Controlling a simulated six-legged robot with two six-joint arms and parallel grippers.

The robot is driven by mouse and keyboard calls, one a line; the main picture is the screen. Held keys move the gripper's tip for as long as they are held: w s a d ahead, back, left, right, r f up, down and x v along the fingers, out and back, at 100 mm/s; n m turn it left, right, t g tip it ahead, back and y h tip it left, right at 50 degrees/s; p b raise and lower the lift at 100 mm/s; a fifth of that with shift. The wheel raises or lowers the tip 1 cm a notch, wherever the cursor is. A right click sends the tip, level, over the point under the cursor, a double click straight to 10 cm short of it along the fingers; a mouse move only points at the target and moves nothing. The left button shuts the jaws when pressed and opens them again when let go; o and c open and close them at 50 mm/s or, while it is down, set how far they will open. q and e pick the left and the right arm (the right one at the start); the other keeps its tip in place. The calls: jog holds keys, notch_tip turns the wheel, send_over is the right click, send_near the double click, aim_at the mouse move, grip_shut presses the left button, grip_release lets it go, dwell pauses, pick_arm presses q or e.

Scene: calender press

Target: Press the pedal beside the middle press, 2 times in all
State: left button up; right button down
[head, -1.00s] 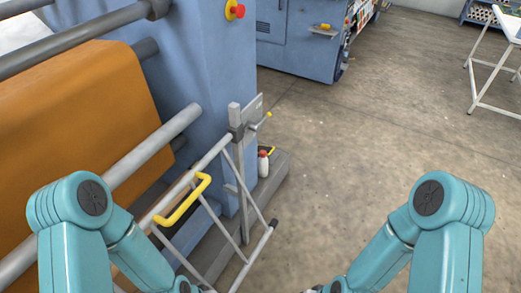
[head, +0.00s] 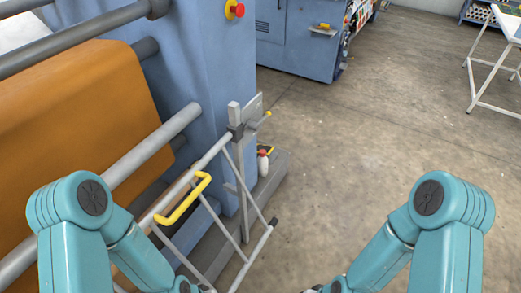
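A blue press (head: 215,95) with grey rollers (head: 150,150) and an orange sheet (head: 80,105) fills the left of the head view. A grey tubular frame with a yellow handle (head: 183,199) stands at its near side. No other pedal is clearly visible. Both my teal arms come in from the bottom; their grippers are below the picture edge.
A red button on a yellow plate (head: 236,10) is on the press column. Another blue machine (head: 300,45) stands behind. A white-framed table (head: 490,75) is at the right. The concrete floor (head: 370,130) between them is clear.

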dwell(0.8)
pick_arm(q)
jog(key=c, duration=0.5)
jog(key=shift+d, duration=0.1)
